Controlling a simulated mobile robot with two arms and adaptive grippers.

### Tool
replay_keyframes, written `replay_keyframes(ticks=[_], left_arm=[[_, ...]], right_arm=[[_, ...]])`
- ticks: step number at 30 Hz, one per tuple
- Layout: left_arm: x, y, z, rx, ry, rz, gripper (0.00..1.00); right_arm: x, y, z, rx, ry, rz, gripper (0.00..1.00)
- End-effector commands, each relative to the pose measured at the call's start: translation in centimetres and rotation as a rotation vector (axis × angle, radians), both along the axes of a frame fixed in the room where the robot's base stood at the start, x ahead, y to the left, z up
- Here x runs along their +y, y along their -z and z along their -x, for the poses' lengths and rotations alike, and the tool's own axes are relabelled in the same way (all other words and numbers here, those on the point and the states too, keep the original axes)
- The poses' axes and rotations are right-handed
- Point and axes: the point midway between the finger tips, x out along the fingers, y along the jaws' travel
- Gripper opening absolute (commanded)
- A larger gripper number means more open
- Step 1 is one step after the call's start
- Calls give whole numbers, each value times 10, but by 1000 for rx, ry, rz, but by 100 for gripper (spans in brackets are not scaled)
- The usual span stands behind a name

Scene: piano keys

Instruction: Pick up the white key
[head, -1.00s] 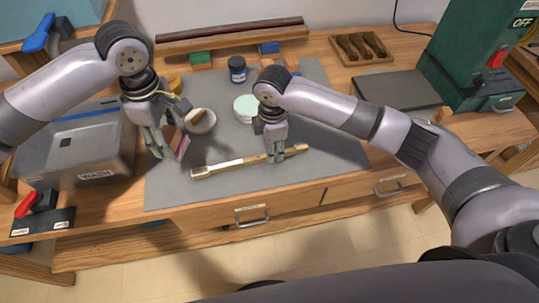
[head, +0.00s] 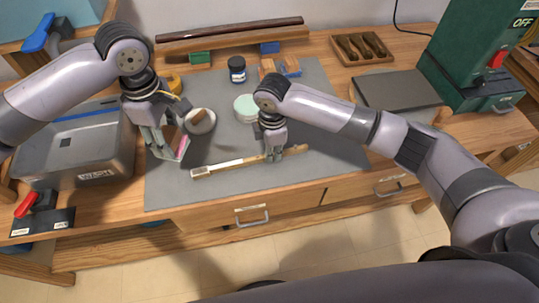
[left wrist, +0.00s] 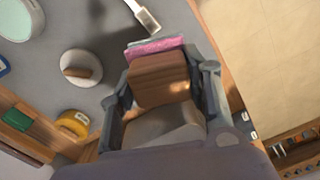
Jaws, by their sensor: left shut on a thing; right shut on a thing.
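The white key (head: 215,168) is a long wooden stick with a white left end, lying across the front of the grey mat. My right gripper (head: 273,155) is shut on its wooden part, right of the middle. Whether the key is clear of the mat I cannot tell. My left gripper (head: 167,154) is shut on a brown block with a pink face (left wrist: 158,75), left of the key. The pink face also shows in the head view (head: 183,148). The white key end (left wrist: 147,18) shows at the top of the left wrist view, apart from the block.
On the grey mat (head: 330,170) stand a round dish (head: 207,127), a pale green-lidded jar (head: 246,107) and a dark blue jar (head: 237,70). A grey WASH bin (head: 60,160) is at left. A green machine (head: 470,65) stands at right.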

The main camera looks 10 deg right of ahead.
Motion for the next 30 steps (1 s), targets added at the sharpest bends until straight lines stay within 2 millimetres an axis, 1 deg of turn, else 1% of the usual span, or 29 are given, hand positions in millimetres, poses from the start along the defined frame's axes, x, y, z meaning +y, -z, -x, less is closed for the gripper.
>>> replay_keyframes(ticks=[14,17,20,27,30], left_arm=[[0,0,0,0,0,0,22],[0,0,0,0,0,0,22],[0,0,0,0,0,0,22],[0,0,0,0,0,0,22],[0,0,0,0,0,0,22]], right_arm=[[0,-1,0,-1,0,0,0],[0,-6,-1,-3,0,-2,0],[0,-20,-1,-4,1,-2,0],[0,-69,-1,-5,-1,-2,0],[0,-84,-1,-3,-1,-2,0]])
